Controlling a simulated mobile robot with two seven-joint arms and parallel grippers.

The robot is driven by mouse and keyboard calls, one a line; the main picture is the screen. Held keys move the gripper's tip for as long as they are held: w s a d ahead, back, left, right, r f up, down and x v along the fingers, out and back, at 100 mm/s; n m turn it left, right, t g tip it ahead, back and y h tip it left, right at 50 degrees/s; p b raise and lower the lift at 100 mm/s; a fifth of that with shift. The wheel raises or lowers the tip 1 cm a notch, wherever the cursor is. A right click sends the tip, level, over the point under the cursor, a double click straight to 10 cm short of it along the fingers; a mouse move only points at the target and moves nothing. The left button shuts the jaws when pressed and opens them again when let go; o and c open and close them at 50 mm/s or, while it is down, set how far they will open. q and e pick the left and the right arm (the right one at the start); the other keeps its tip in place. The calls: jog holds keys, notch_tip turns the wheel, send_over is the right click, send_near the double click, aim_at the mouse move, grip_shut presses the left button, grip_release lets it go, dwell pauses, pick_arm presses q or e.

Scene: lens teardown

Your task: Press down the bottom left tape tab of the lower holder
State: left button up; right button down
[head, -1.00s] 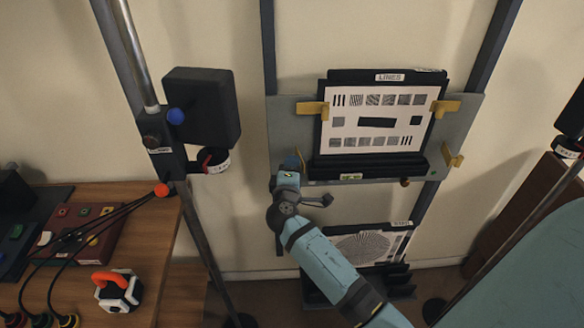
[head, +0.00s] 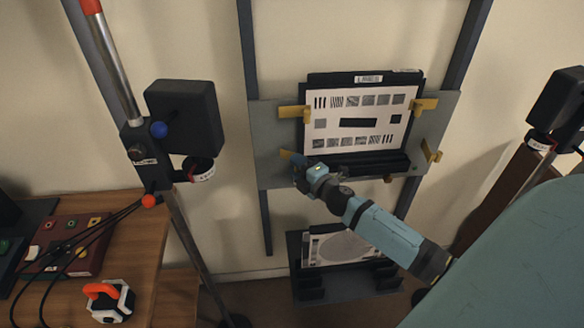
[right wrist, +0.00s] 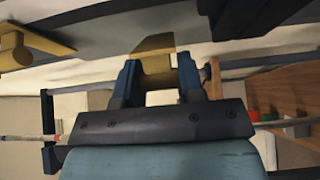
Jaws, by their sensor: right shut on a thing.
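The grey holder plate (head: 268,135) stands on an easel and carries a white line-pattern chart (head: 337,139). A yellow bottom left tape tab (head: 286,154) shows at the plate's lower left corner. My right gripper (head: 298,170) is at that tab, its arm coming from the lower right. In the right wrist view the gripper's two blue fingers (right wrist: 160,78) are shut on the yellow tab (right wrist: 154,46), which sticks out beyond them. Whether the tab lies flat on the plate cannot be told. My left gripper is not in view.
Other yellow tabs sit at the plate's top left (head: 294,112), top right (head: 424,105) and bottom right (head: 431,151). A rack (head: 345,287) with a circular chart stands below. A stand with a black box (head: 184,115) is left, beside a wooden table (head: 150,255).

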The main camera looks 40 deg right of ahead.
jog(key=shift+w+d+r+n+g+y, duration=0.15)
jog(key=shift+d+n+y, duration=0.4)
jog(key=shift+y, duration=0.4)
jog(key=shift+w+d+n+g+y, duration=0.15)
jog(key=shift+d+n+y, duration=0.2)
jog(key=shift+n+y, duration=0.45)
jog(key=shift+s+y, duration=0.1)
jog(key=shift+y, duration=0.15)
jog(key=c, duration=0.7)
grip_release()
jog(key=b+v, duration=0.1)
jog(key=v, duration=1.2)
jog(key=shift+s+d, duration=0.1)
jog(key=shift+s, duration=0.25)
